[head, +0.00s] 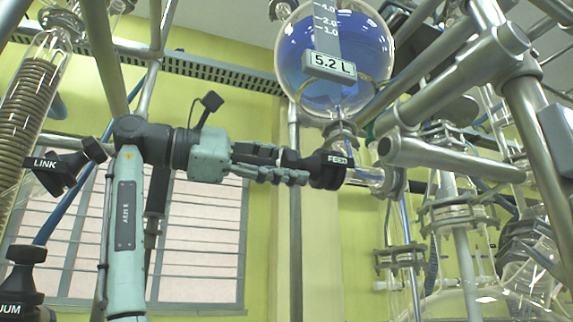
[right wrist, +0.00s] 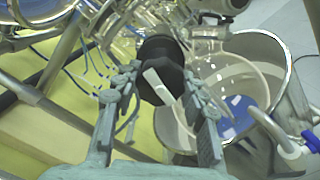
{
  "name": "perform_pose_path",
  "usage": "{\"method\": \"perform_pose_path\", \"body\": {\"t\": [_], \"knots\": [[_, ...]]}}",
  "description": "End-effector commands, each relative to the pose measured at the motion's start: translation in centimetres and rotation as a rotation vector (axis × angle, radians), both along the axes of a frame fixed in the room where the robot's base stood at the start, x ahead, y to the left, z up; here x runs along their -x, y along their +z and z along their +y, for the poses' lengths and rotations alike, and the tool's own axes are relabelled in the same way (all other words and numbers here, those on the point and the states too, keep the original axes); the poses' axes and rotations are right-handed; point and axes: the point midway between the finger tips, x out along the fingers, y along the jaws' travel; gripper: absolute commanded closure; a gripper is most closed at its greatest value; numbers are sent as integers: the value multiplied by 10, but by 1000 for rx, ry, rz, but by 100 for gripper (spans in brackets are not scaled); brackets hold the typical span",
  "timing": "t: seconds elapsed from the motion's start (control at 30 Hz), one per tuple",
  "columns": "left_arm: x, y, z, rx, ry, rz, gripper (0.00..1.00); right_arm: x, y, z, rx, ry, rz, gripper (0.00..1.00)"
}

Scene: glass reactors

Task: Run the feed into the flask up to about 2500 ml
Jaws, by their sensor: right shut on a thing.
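The round glass feed vessel (head: 345,88) hangs at the top of the head view with blue liquid in it. Its tag (head: 329,67) reads 5.2 L. Below it is the black FEED valve knob (head: 329,169). My right gripper (head: 308,170) reaches in from the left and is shut on this knob. In the right wrist view, the dark knob (right wrist: 162,62) sits between the fingers of the right gripper (right wrist: 158,88). A glass flask (right wrist: 250,78) there has blue liquid low inside. Its level marks cannot be read. My left gripper is not in view.
Steel frame tubes (head: 445,152) and glass piping crowd the right side. A black LINK knob (head: 58,172) and a VACUUM knob (head: 24,284) stand at left, beside a glass coil column (head: 25,120). A steel bath (right wrist: 283,58) surrounds the flask.

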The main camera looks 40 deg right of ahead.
Motion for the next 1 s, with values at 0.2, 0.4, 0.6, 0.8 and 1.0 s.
{"method": "perform_pose_path", "body": {"t": [0.2, 0.4, 0.6, 0.8, 1.0], "knots": [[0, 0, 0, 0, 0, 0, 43, 0, 1, 0, 58, -1, -177, 87], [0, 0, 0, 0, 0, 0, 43, 0, 1, 0, 114, -1, -358, 87], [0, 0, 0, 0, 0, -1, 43, 0, 1, 0, 171, -1, -539, 87], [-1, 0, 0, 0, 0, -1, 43, 0, 2, 0, 229, -1, -719, 87], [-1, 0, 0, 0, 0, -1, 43, 0, 2, 0, 286, -1, -902, 87]]}}
